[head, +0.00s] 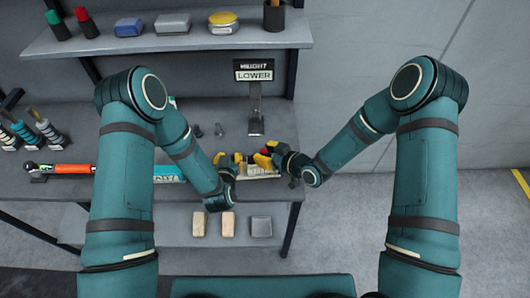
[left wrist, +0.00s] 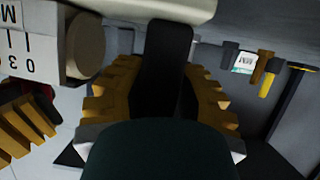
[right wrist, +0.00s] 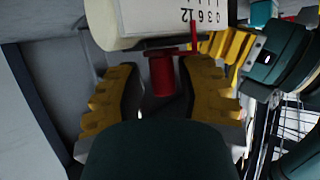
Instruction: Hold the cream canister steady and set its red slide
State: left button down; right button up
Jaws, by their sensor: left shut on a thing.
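The cream canister (head: 262,171) is at the bench's front right, between my grippers, partly hidden in the head view. Its white scale with numerals shows in the right wrist view (right wrist: 172,18). My right gripper (right wrist: 162,92) is open, with yellow fingers either side of the red slide and gaps visible. My left gripper (left wrist: 160,85) is shut on a dark bar (left wrist: 167,65) beneath a cream cylinder, apparently the canister's handle; its contact is partly hidden.
A sign reading LOWER (head: 254,72) stands behind the canister. Small dark fittings (head: 219,129) are nearby. An orange-handled tool (head: 73,168) lies at left. Blocks (head: 228,224) sit on the lower shelf; the upper shelf (head: 180,41) holds tins and markers. Open floor is at right.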

jog(key=v, duration=1.2)
pick_arm(q)
jog(key=c, duration=0.7)
grip_release()
